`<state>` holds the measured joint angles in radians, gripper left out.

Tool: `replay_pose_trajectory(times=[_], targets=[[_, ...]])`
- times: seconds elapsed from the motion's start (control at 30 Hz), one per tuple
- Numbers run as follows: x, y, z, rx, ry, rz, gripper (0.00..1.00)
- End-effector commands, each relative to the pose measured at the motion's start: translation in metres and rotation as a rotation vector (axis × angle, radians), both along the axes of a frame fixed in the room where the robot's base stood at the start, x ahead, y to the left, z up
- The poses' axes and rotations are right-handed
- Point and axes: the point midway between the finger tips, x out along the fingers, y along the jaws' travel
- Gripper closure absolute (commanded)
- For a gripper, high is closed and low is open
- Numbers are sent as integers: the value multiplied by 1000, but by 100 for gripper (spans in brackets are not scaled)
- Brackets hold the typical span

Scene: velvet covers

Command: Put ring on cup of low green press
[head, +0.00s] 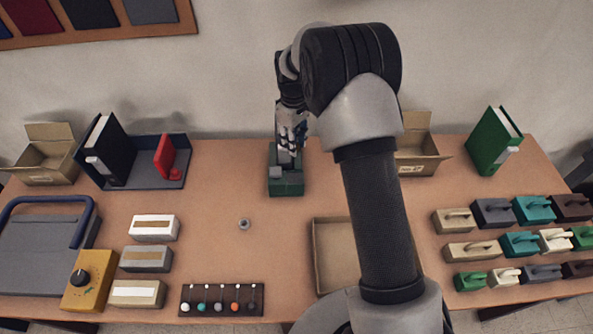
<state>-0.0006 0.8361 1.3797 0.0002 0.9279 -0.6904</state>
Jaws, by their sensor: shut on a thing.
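A low green press (286,188) stands at the back middle of the table, with grey parts on its top. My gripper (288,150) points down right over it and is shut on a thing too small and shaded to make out. I cannot tell whether that thing touches the press, and the press's cup is hidden or too small to pick out. A small grey round piece (244,224), perhaps a ring, lies alone on the table, in front and left of the press. My gripper is apart from it.
A shallow cardboard tray (317,255) lies partly behind my arm. Several handled blocks (493,212) stand at right. A dark rack with coloured knobs (222,300), boxes (146,259) and a yellow dial box (88,280) stand at front left. The table around the grey piece is clear.

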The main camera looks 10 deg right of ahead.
Motion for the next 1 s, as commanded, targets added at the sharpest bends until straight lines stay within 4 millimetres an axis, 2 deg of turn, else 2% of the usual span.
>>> replay_pose_trajectory(times=[0.03,0.1,0.3,0.57,0.8,1.0], targets=[[-1,0,-17,0,4,-1,89],[-1,0,-36,0,4,-1,89],[0,0,-79,0,0,-2,89],[0,0,-99,0,-1,-2,89],[0,0,-134,0,0,-2,89],[1,0,-136,0,-3,-2,89]])
